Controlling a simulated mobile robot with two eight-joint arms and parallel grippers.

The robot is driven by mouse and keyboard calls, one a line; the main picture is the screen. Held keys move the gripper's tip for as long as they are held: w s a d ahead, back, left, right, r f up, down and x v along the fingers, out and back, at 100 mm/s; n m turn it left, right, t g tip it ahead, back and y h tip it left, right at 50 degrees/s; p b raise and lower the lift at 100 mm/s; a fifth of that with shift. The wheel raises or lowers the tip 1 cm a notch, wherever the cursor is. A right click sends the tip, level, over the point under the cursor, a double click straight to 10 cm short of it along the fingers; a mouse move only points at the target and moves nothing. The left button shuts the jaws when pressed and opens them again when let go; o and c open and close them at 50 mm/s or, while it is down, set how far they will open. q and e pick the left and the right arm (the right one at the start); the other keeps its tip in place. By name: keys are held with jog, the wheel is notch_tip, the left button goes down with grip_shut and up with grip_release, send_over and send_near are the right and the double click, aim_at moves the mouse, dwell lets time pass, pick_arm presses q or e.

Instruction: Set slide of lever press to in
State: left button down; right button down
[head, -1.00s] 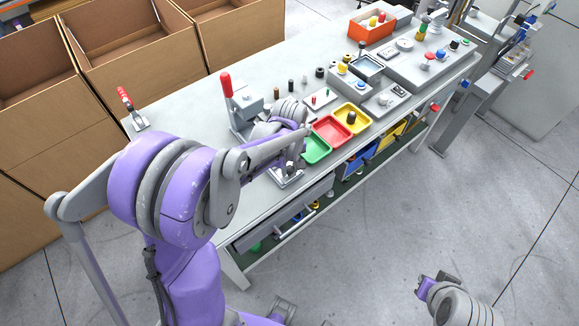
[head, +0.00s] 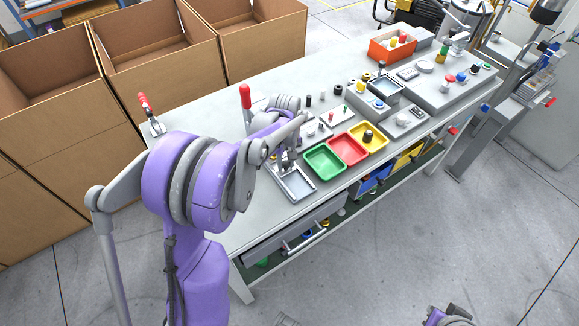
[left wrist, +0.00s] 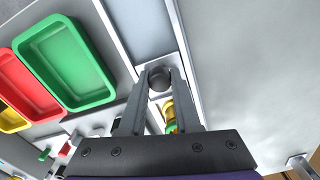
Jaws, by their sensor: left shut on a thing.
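The lever press is largely hidden behind my left arm in the head view; a red-handled lever (head: 245,96) stands up behind my gripper. A pale shallow rectangular channel (head: 296,184), which looks like the slide's bed, lies in front of it. My left gripper (head: 287,165) is at the press end of this channel, pointing down. In the left wrist view my left gripper (left wrist: 160,82) is shut on a dark round knob (left wrist: 159,77), seemingly the slide's. A small yellow and green piece (left wrist: 169,112) shows behind the knob between the fingers. My right gripper (head: 448,316) shows only partly at the bottom edge.
Green (head: 324,162), red (head: 348,149) and yellow (head: 369,137) trays stand right beside the channel. A red-handled clamp (head: 150,116) is at the left table edge. Cardboard boxes (head: 155,60) stand behind. The table's left part is clear.

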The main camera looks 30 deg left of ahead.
pick_arm(q)
jog(key=c, duration=0.6)
grip_release()
notch_tip(320, 180, up, 11)
jog(key=shift+f+p, duration=0.1)
jog(key=shift+p, duration=0.2)
